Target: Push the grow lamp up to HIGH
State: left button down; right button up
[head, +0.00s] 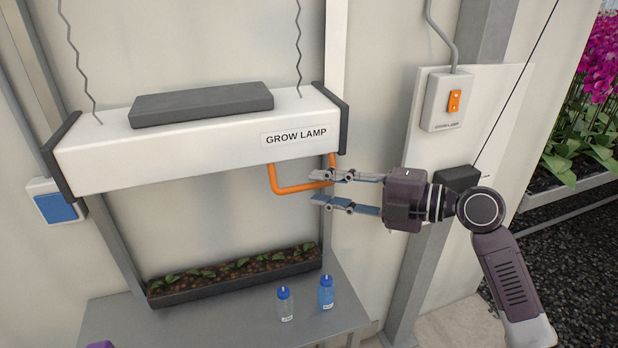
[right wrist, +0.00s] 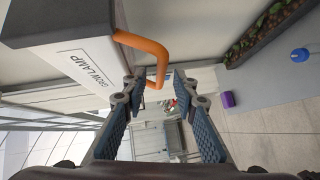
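The grow lamp (head: 200,152) is a long white box with dark end caps, hanging on two wavy cords in the head view. An orange loop handle (head: 298,189) hangs under its right end, beside the GROW LAMP label. My right gripper (head: 322,189) is open at the right side of this handle, fingers pointing left. In the right wrist view the handle (right wrist: 157,55) comes down to the gap between the open fingertips (right wrist: 155,85). I cannot tell whether it touches either finger. The left gripper's fingers do not show.
A planter of seedlings (head: 235,286) and two small bottles (head: 285,306) stand on the grey bench (head: 120,318) below the lamp. An orange switch (head: 454,101) marked GROW LAMP is on the wall at right. A blue wall panel (head: 55,208) is at left.

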aim_at(312, 187)
jog(key=p+x, duration=0.1)
jog(key=x, duration=0.1)
jog(key=shift+w+a+r, duration=0.1)
jog(key=shift+a+r, duration=0.05)
jog(key=shift+a, duration=0.2)
jog(key=shift+w+a+f, duration=0.3)
jog(key=shift+a, duration=0.15)
grip_shut()
